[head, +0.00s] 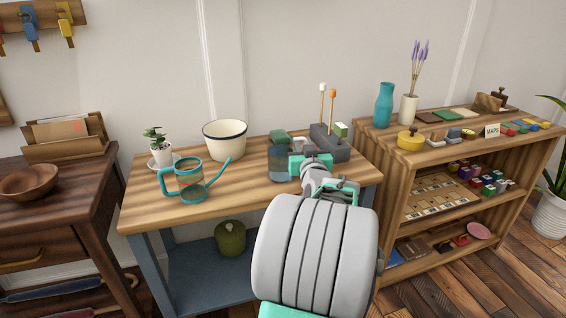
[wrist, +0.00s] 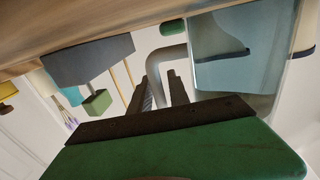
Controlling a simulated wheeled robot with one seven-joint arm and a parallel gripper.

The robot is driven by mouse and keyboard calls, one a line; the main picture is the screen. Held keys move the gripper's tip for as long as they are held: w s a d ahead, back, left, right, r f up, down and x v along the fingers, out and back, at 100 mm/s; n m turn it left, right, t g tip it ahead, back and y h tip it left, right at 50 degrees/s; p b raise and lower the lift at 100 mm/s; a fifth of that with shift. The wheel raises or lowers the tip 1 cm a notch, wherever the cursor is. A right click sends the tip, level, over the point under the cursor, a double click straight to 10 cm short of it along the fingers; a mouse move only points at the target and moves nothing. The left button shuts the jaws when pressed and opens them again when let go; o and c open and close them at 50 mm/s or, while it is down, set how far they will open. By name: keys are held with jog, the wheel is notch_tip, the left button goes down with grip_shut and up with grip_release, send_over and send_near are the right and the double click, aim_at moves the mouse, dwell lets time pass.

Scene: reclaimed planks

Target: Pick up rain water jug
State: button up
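The rain water jug appears to be the clear vessel with bluish water (head: 283,164) and a dark green lid, standing on the wooden table near its back middle. In the wrist view the jug (wrist: 228,62) fills the upper right, seen upside down, with a grey bent handle at its left. My gripper (head: 308,164) is just right of the jug at table height. In the wrist view my gripper (wrist: 163,84) has its two dark fingers apart, with the handle showing between and beyond them. I cannot tell whether either finger touches it.
A dark grey block holder (head: 332,142) with upright sticks stands right behind my gripper. A teal-trimmed watering can (head: 190,182), a white pot (head: 225,138) and a potted plant (head: 160,153) stand on the left. The table's front middle is clear. A shelf (head: 470,140) stands right.

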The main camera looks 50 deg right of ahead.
grip_shut()
dwell(1.2)
jog(key=shift+r, duration=0.1)
